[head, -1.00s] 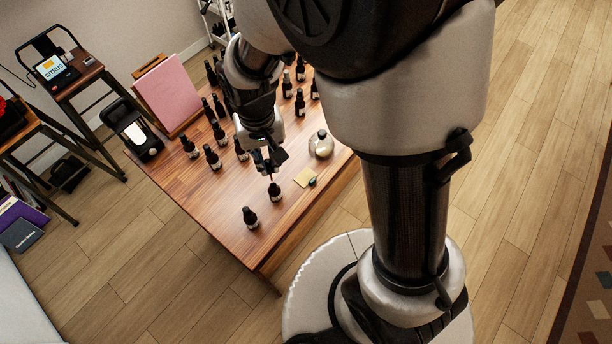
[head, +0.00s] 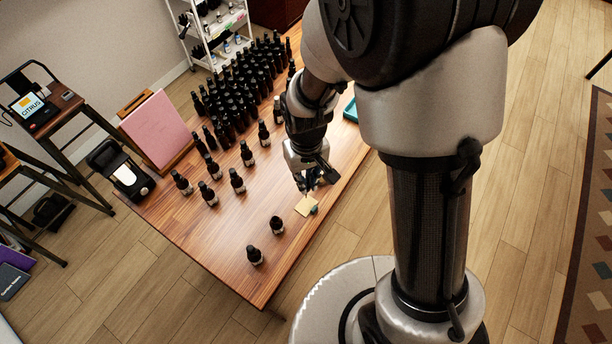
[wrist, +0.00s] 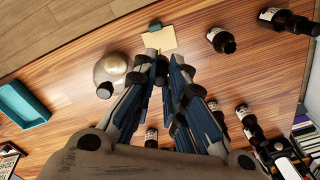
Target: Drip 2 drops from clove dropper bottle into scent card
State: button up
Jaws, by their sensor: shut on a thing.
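The scent card (head: 306,206) is a small yellow-tan square with a dark green clip-like piece at its edge, flat on the wooden table; it also shows in the wrist view (wrist: 160,39). My gripper (head: 308,184) is low beside the card's far edge. In the wrist view its fingertips (wrist: 162,66) are close together at the card's near edge, shut on a small dropper top that is mostly hidden. A short, dark, capless-looking bottle (head: 277,225) stands left of the card, apart from my gripper; I cannot read its label. It also shows in the wrist view (wrist: 224,41).
Another dark bottle (head: 254,255) stands nearer the front edge. Several more stand left of my arm, with a dense cluster behind. A round glass vessel (wrist: 110,68) sits close to my gripper. A teal tray (wrist: 22,103) lies beyond.

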jog(key=shift+f+b, duration=1.65)
jog(key=shift+f, duration=0.3)
jog(key=shift+f, duration=0.1)
jog(key=shift+o, duration=0.5)
grip_shut()
jog(key=shift+o, duration=0.2)
grip_release()
jog(key=shift+c, duration=0.7)
jog(key=shift+o, duration=0.4)
